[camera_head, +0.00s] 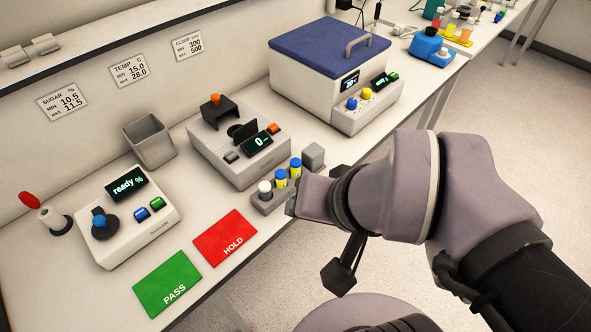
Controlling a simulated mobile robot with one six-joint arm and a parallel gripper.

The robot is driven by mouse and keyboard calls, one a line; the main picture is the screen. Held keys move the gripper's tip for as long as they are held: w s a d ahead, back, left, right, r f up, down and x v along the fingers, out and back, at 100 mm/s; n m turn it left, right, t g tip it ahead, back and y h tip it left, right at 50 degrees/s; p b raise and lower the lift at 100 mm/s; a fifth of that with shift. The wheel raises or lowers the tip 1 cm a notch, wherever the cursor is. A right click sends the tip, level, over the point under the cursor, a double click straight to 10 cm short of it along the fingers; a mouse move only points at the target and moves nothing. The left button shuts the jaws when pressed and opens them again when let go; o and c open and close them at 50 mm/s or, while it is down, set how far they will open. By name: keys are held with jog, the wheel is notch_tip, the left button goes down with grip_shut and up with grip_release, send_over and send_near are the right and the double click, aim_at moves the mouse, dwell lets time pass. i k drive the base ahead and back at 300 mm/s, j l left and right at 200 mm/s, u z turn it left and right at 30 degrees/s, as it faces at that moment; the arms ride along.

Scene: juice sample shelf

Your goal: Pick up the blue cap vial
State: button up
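A small grey rack (262,208) stands at the bench's front edge. In it are a white-capped vial (264,190) at the left and two yellow vials with blue caps, one in the middle (281,180) and one at the right (295,169). All look upright. My gripper (293,207) is just right of the rack, at its front side. Its fingertips are small and partly hidden by the gripper's own body, so I cannot tell whether they are open or shut. No vial is seen lifted.
Red HOLD (225,238) and green PASS (168,285) mats lie left of the rack. Open floor lies right of the bench.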

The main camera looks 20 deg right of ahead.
aim_at(294, 164)
jog(key=i+l+u, duration=0.15)
jog(key=l+u, duration=0.15)
jog(key=u, duration=0.15)
jog(key=i+l+u, duration=0.1)
jog(key=l+u, duration=0.6)
jog(key=u, duration=0.15)
jog(key=l+u, duration=0.85)
jog(key=k+j, duration=0.05)
jog(key=j, duration=0.05)
